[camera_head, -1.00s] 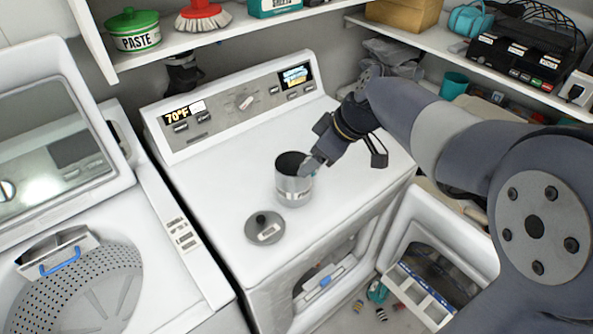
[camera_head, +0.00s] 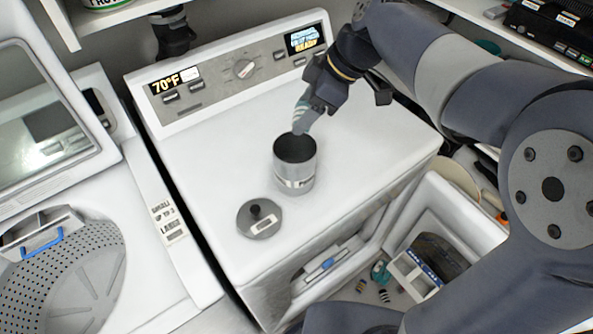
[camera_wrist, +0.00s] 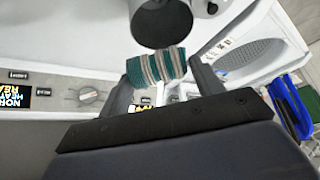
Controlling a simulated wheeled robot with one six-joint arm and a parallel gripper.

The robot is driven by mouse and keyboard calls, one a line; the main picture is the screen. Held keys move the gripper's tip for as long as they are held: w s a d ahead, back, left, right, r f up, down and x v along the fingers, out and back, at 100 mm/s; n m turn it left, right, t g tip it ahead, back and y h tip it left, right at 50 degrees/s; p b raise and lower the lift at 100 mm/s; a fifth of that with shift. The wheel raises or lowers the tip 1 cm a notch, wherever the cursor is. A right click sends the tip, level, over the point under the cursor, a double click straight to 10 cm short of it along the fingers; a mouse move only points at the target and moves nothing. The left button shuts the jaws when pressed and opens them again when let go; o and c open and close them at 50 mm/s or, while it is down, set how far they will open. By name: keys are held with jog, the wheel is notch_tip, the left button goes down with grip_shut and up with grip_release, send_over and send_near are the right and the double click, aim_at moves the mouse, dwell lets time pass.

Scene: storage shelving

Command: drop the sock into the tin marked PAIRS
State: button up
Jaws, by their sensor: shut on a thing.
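The tin (camera_head: 296,166) is a grey metal cylinder standing upright and open on the white dryer top. Its label is too blurred to read in these views. Its dark opening also shows at the top of the wrist view (camera_wrist: 166,22). My gripper (camera_head: 303,112) is just above and behind the tin's rim, pointing down. It is shut on the sock (camera_head: 300,125), which hangs close over the back of the rim. In the wrist view the sock (camera_wrist: 157,66) is striped teal, white and grey-brown, between the two fingers and beside the tin's mouth.
The tin's round lid (camera_head: 259,219) with a black knob lies flat on the dryer (camera_head: 215,150) in front of the tin. An open washer (camera_head: 75,260) is at left. The dryer top right of the tin is clear.

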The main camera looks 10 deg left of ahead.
jog(key=shift+f, duration=0.8)
jog(key=o, duration=1)
jog(key=shift+o, duration=0.2)
jog(key=shift+r, duration=0.1)
jog(key=b+v, duration=0.1)
jog(key=v, duration=0.9)
jog(key=shift+d+r, duration=0.2)
jog(key=shift+r, duration=0.15)
